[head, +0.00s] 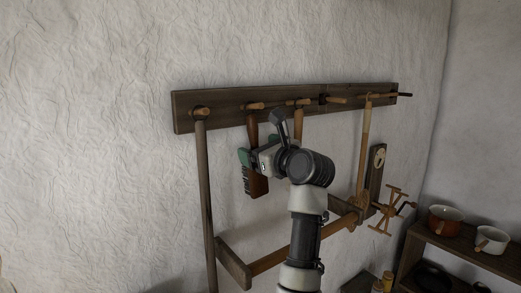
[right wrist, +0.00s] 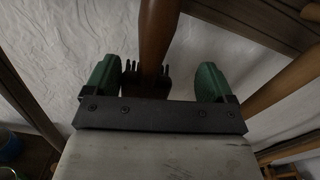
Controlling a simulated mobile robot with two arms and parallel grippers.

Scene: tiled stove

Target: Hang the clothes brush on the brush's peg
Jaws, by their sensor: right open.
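The clothes brush (head: 258,187) has a brown wooden back, dark bristles and a long handle. It is upright against the wall below the rail, its handle top at a wooden peg (head: 254,106); I cannot tell whether it is fully hooked there. My right gripper (head: 252,158) is at the brush, partly hiding its middle. In the right wrist view, the open green fingers (right wrist: 156,82) stand either side of the brush handle (right wrist: 158,38), with gaps visible. Bristles show behind. My left gripper is not in view.
The dark peg rail (head: 225,99) carries several pegs. A long pole (head: 205,190) hangs left, another handled tool (head: 299,124) close right of the brush, and a long wooden tool (head: 364,150) further right. A lower wooden bar (head: 270,262) juts out below. A shelf with pots (head: 445,219) stands right.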

